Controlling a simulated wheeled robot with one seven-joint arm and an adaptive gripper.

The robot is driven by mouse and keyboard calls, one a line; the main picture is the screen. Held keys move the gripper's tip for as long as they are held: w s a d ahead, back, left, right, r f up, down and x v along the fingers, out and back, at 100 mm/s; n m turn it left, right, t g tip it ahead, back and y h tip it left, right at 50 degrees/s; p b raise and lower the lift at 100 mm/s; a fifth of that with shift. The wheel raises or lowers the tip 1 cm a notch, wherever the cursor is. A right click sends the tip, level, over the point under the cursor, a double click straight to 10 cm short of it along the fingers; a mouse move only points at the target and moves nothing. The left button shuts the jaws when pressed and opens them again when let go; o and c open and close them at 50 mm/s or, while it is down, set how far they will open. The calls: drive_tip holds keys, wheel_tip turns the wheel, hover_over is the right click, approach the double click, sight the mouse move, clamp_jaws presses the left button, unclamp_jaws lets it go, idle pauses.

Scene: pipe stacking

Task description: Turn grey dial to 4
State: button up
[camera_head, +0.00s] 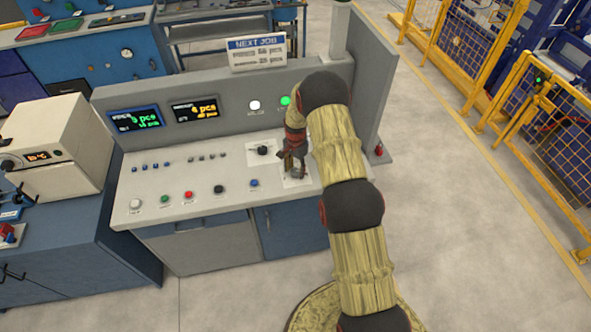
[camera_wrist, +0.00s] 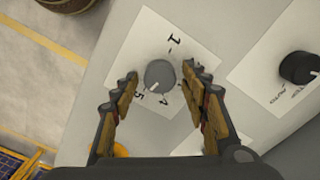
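The grey dial (camera_wrist: 158,72) sits on a white plate (camera_wrist: 146,42) printed with numbers; 1, 4 and 5 can be read in the wrist view. A light mark on the dial's lower edge points toward the side where 4 and 5 are printed; its exact number is hard to tell. My gripper (camera_wrist: 160,74) is open, with one finger on each side of the dial and visible gaps. In the head view my gripper (camera_head: 293,165) is over the right end of the console, hiding the dial; part of its white plate (camera_head: 298,184) shows.
A black knob (camera_wrist: 300,68) on another plate is beside the grey dial; it also shows in the head view (camera_head: 262,150). Several coloured buttons line the console top (camera_head: 180,175). A grey back panel (camera_head: 225,90) with two screens rises behind. Open floor lies to the right.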

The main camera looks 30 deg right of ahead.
drive_tip(key=c, duration=0.9)
drive_tip(key=shift+f+n+b, duration=0.1)
drive_tip(key=shift+n+b, duration=0.2)
drive_tip(key=shift+b, duration=0.15)
drive_tip(key=shift+c, duration=0.2)
drive_tip(key=n+b, duration=0.3)
drive_tip(key=shift+n, duration=0.3)
drive_tip(key=n+b, duration=0.3)
drive_tip(key=n, duration=0.2)
drive_tip(key=shift+n, duration=0.4)
drive_tip(key=o, duration=1.2)
drive_tip(key=shift+c, duration=0.2)
